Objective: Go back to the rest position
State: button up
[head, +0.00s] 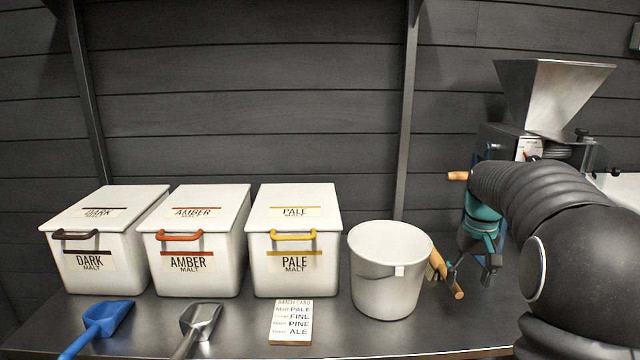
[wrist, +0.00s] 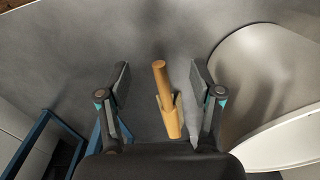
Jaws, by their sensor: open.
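My gripper (head: 470,276) is open and points down over the counter, just right of the white bucket. In the wrist view its two fingers stand apart on either side of a tan wooden-handled tool (wrist: 168,100), with visible gaps between them. The tool also shows in the head view (head: 458,292), beside the bucket, partly hidden by the bucket and a finger. My gripper appears empty. I cannot tell how far above the tool the fingertips are. No marker of a rest position shows.
The bucket (head: 382,275) stands close to my gripper; its rim shows in the wrist view (wrist: 290,138). A grain mill (head: 548,100) with a wooden-handled crank (head: 458,176) stands behind my arm. Lidded malt bins (head: 195,245), a blue scoop (head: 105,318), a metal scoop (head: 200,320) and a batch card (head: 291,322) are left.

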jog(key=s+a+t, duration=0.1)
jog(key=s+a, duration=0.4)
jog(key=s, duration=0.4)
jog(key=s+a+t, duration=0.2)
jog(key=s+a, duration=0.3)
jog(key=s, duration=0.4)
jog(key=s+a+n+t, duration=0.1)
jog(key=s+a+t, duration=0.1)
jog(key=s+a, duration=0.4)
jog(key=shift+s+f, duration=0.15)
jog(key=shift+s, duration=1.8)
